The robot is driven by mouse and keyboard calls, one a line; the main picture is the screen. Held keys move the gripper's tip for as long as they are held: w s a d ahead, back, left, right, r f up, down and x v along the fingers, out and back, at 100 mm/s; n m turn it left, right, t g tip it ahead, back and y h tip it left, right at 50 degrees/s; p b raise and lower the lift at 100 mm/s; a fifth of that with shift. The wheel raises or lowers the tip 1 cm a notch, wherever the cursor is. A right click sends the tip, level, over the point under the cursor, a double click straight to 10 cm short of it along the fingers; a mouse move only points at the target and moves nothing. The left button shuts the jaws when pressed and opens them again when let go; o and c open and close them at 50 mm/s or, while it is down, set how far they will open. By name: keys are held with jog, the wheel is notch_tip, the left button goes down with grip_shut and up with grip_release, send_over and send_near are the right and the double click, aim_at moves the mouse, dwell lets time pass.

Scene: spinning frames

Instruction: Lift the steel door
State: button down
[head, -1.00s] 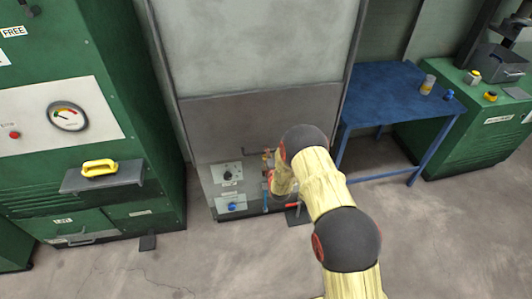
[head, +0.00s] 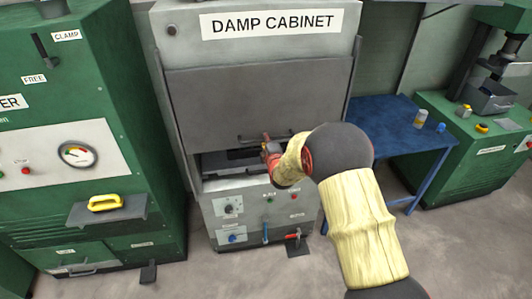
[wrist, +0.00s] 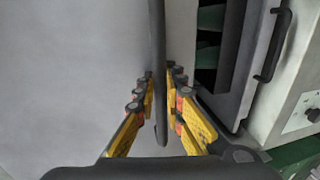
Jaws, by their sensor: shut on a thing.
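The grey steel door (head: 255,98) is on the front of the white damp cabinet (head: 185,30). It is partly raised, with a dark opening (head: 225,162) below its lower edge. Its dark bar handle (head: 247,138) runs across near the bottom. My gripper (head: 268,150) is at the handle, its fingers partly hidden by my wrist in the head view. In the wrist view my gripper (wrist: 160,80) has its yellow fingers on both sides of the dark handle (wrist: 157,30), shut on it. The door face (wrist: 70,80) fills the left of the wrist view.
A tray or drawer front with a black handle (wrist: 273,45) sits in the opening. A knob panel (head: 230,220) is below. A green machine (head: 70,190) stands left, a blue table (head: 385,120) right, and another green machine (head: 480,150) farther right.

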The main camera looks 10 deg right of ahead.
aim_at(264, 125)
notch_tip(264, 125, up, 5)
jog(key=shift+r+p, duration=0.1)
jog(key=shift+p, duration=0.2)
jog(key=c, duration=1.9)
grip_release()
jog(key=v, duration=1.2)
